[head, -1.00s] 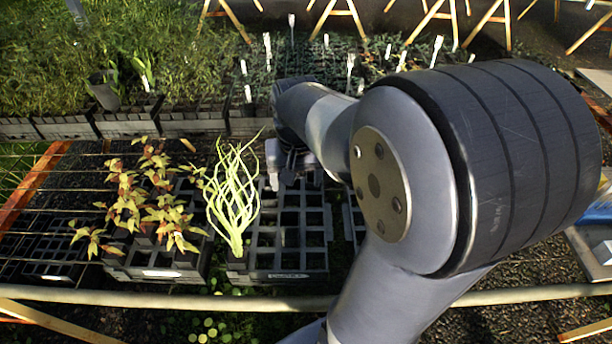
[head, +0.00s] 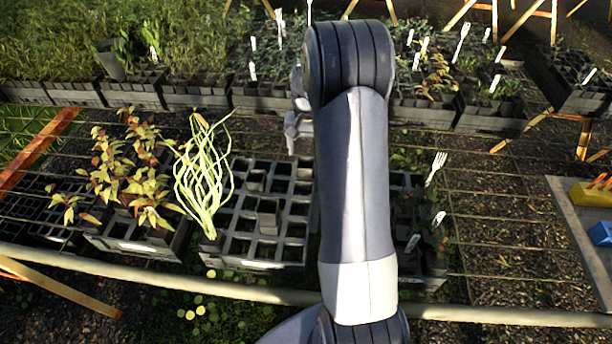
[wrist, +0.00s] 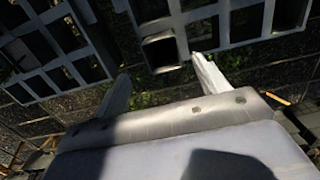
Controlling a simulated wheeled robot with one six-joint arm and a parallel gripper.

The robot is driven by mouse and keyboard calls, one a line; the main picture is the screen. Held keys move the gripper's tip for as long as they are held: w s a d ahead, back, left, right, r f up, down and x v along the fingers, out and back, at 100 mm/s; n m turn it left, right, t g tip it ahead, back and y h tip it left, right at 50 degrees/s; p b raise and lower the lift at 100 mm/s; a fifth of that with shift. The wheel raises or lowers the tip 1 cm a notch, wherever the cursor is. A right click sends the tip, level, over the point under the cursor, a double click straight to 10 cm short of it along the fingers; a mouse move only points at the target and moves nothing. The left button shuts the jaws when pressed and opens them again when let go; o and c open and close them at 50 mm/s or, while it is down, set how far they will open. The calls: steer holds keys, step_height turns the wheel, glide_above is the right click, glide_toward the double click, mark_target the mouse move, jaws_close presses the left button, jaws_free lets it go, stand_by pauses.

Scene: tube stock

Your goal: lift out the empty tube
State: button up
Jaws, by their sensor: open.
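A black grid tray (head: 262,264) stands on the wire bench in the head view, with many bare cells. A pale green plant with long curling leaves (head: 205,175) stands at its left side. Inside the tray, a dark square tube (head: 268,216) rises above the cells with no plant showing. My gripper (head: 299,128) is beyond the tray's far edge, partly hidden by my arm. In the wrist view my gripper (wrist: 160,70) is open with nothing between its fingers. A dark square tube (wrist: 161,52) sits at the edge of a grid tray there, just beyond the fingertips; whether it is the same tube I cannot tell.
A tray with yellow-red plants (head: 130,185) stands to the left. Another tray (head: 432,282) is partly behind my arm on the right. Full trays with white labels line the back. A grey board (head: 590,250) with yellow and blue things is at far right. Bare mesh lies between.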

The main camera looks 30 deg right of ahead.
mark_target(306, 163)
steer(key=shift+a+f+p, duration=0.2)
steer(key=shift+f+p, duration=0.4)
steer(key=shift+f, duration=2.65)
steer(key=c, duration=1.3)
steer(key=shift+r, duration=0.1)
